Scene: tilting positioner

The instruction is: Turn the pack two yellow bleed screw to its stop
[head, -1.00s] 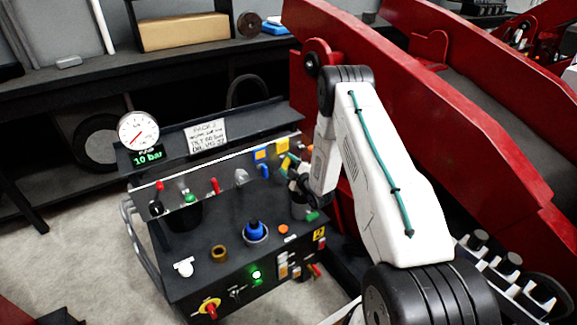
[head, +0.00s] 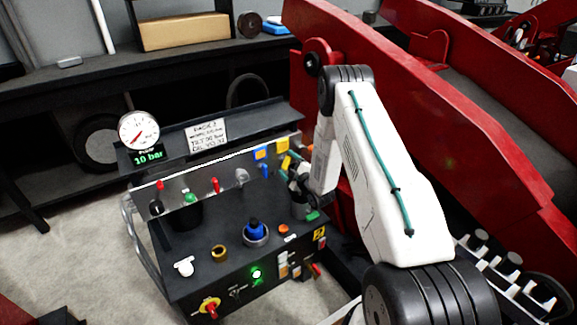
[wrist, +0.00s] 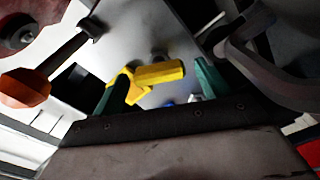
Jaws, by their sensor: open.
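The yellow bleed screw (wrist: 160,74) shows in the wrist view as a yellow bar with a second yellow arm slanting down to its left, in front of a pale panel. In the head view it is a small yellow piece (head: 284,160) at the right end of the clear panel. My gripper (wrist: 164,80) is open, with one green fingertip on each side of the screw. The screw's left arm lies close to the left finger; I cannot tell whether they touch. In the head view my dark gripper (head: 300,183) is just right of the screw.
The black bench (head: 195,240) carries red and green valves, a blue knob (head: 255,231), a brass ring (head: 219,253) and a gauge (head: 138,131) above a 10 bar display. An orange-ended handle (wrist: 25,88) is left in the wrist view. Red machine beams (head: 400,110) stand behind my arm.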

